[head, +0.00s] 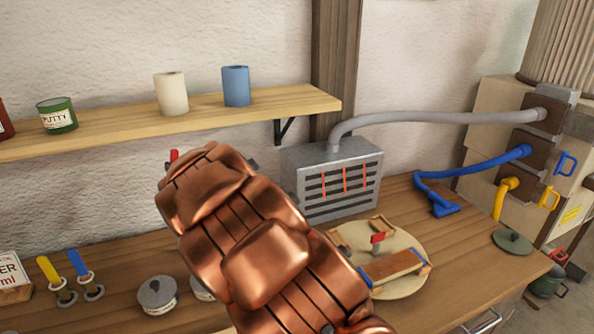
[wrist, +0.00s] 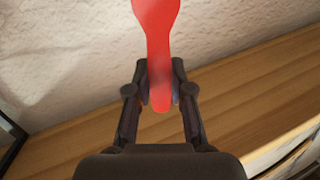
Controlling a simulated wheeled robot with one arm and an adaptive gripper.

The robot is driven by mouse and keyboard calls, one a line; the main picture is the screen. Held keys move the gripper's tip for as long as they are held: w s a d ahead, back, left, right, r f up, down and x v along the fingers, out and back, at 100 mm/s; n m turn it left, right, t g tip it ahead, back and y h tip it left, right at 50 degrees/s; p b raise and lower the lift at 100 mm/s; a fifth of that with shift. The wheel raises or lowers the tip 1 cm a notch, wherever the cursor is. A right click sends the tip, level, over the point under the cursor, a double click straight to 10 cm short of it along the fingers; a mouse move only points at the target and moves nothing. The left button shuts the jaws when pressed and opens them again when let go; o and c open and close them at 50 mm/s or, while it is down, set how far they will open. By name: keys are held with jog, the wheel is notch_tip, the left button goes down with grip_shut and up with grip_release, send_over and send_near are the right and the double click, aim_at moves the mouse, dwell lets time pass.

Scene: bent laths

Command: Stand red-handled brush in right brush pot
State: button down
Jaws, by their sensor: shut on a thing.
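The red-handled brush (wrist: 157,40) is held between the fingers of my gripper (wrist: 160,92) in the wrist view, its wide red end pointing up and out of the top of the picture. In the head view a small red tip (head: 174,155) shows just above my copper-coloured arm, which hides my gripper and the rest of the brush. A blue pot (head: 236,88) stands upright on the wall shelf, to the right of a cream pot (head: 171,95). The red tip is below the shelf's front edge in the picture, apart from both pots.
The wooden shelf (head: 120,120) also bears a green putty tin (head: 57,116). On the bench are a grey vented box (head: 335,182) with a hose, a round board (head: 405,280) with a lath, lidded tins (head: 157,294) and blue and yellow handled tools (head: 78,264). My arm crosses the middle.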

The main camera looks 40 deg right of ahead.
jog(key=s+d+n+y+b, duration=0.25)
jog(key=d+n+y, duration=0.25)
jog(key=d, duration=1.1)
jog(key=s+d+f+n+y+b, duration=0.1)
jog(key=s+d+f+n+y, duration=0.2)
jog(key=s+d, duration=1)
notch_tip(320, 180, down, 12)
jog(key=s+b, duration=0.1)
jog(key=b, duration=0.6)
jog(key=shift+s+a, duration=0.2)
jog(key=shift+a, duration=0.2)
jog(key=c, duration=1)
grip_release()
jog(key=shift+o, duration=0.2)
